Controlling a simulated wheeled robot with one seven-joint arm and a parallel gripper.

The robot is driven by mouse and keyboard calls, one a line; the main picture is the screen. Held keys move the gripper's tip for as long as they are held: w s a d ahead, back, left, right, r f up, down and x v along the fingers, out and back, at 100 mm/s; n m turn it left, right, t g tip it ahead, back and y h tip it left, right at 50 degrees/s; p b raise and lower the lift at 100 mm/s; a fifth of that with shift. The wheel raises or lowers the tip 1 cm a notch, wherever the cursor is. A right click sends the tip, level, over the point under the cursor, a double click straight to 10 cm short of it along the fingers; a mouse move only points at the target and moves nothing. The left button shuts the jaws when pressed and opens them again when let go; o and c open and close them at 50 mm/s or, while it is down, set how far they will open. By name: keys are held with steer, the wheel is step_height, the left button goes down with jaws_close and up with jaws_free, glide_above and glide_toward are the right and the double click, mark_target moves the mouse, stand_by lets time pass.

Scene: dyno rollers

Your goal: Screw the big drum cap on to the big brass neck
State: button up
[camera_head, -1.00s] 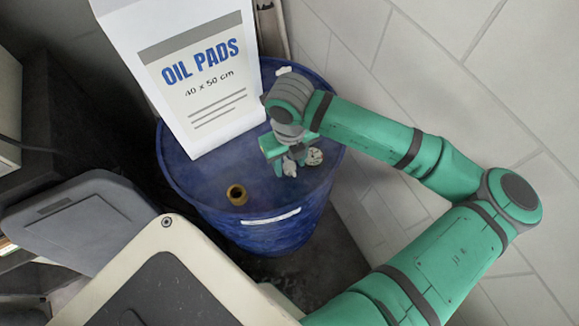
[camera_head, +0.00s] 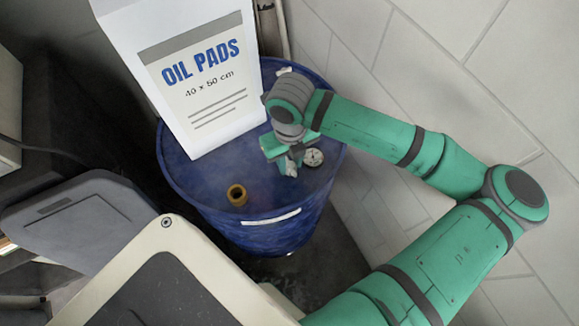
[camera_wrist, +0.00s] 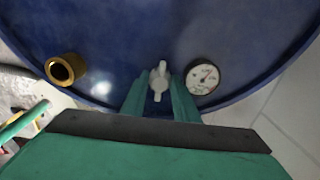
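The brass neck (camera_head: 237,194) stands open on the blue drum's top, near its front edge. It also shows at the left in the wrist view (camera_wrist: 66,68). A pale grey winged piece (camera_wrist: 160,80), which looks like the drum cap, is at the drum top's right part, beside a round gauge. My gripper (camera_wrist: 160,90) is over that part, its two green fingers on either side of the winged piece. Narrow gaps seem to show between fingers and piece, so the gripper looks open. In the head view my gripper (camera_head: 287,155) partly hides the piece.
The blue drum (camera_head: 205,185) carries a tall white OIL PADS box (camera_head: 200,80) at the back left. The white-faced gauge (camera_wrist: 203,78) is close to my right finger. A grey lidded bin (camera_head: 80,225) is at the left.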

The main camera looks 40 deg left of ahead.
mark_target(291, 165)
steer(key=shift+w+r, duration=0.1)
steer(key=shift+r, duration=0.25)
steer(key=shift+a+r, duration=0.1)
steer(key=shift+r, duration=1.05)
steer(key=shift+s+r, duration=0.2)
steer(key=shift+r, duration=1.3)
steer(key=shift+w, duration=0.1)
